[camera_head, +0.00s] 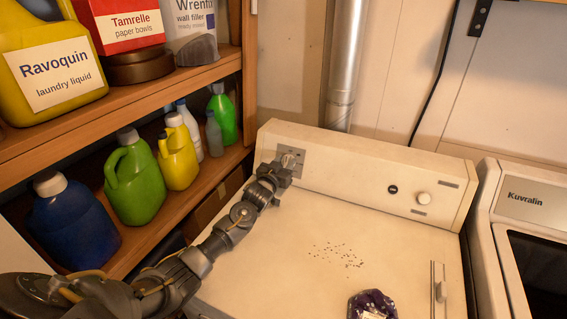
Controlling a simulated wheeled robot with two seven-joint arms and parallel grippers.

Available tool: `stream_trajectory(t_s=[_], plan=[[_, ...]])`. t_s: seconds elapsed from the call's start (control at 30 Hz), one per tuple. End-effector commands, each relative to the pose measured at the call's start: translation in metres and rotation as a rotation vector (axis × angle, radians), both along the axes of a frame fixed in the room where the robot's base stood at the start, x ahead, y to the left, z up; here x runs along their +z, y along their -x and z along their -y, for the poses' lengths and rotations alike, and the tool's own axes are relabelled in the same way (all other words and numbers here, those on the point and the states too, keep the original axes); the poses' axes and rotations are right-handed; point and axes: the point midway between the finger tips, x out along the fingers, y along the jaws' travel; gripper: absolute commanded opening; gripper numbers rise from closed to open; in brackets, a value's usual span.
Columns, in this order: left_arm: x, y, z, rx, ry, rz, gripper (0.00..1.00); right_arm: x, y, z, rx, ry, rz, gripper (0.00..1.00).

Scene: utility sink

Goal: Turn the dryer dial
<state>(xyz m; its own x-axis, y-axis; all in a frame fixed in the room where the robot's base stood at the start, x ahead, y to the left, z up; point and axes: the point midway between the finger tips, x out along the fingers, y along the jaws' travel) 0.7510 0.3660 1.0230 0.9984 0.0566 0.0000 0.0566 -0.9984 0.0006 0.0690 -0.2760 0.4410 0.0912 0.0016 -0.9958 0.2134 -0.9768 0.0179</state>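The dryer (290,225) is a cream machine with a raised control panel (350,165) along its back. A dial (289,159) sits on a grey plate at the panel's left end. A round white knob (424,198) and a small black button (393,189) are on the panel's right half. My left arm reaches in from the lower left, and its gripper (283,170) is right at the left dial, covering part of it. The fingers are too small and hidden to tell whether they grip the dial. My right gripper is out of view.
A wooden shelf (190,205) with several bottles stands close along the left of my arm. A dark purple packet (371,304) and scattered specks lie on the dryer's top. Another machine (520,207) stands at the right. A metal duct (346,60) rises behind.

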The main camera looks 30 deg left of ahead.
Motion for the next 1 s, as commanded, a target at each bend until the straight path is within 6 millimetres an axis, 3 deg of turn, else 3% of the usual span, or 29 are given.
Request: stream_trajectory(t_s=[0.03,0.3,0.67,1.0], plan=[[0.0,0.0001,-0.0003,0.0,0.0,0.0,0.34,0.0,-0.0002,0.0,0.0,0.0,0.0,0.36],[0.0,0.0004,-0.0006,0.001,-0.001,0.0,0.0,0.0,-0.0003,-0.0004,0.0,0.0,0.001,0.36],[0.0001,0.0006,-0.0018,-0.013,-0.04,-0.002,0.0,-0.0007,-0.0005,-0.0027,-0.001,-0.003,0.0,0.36],[-0.0004,0.0004,-0.0005,-0.096,-0.259,-0.015,0.0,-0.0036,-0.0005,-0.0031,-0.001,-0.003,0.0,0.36]])
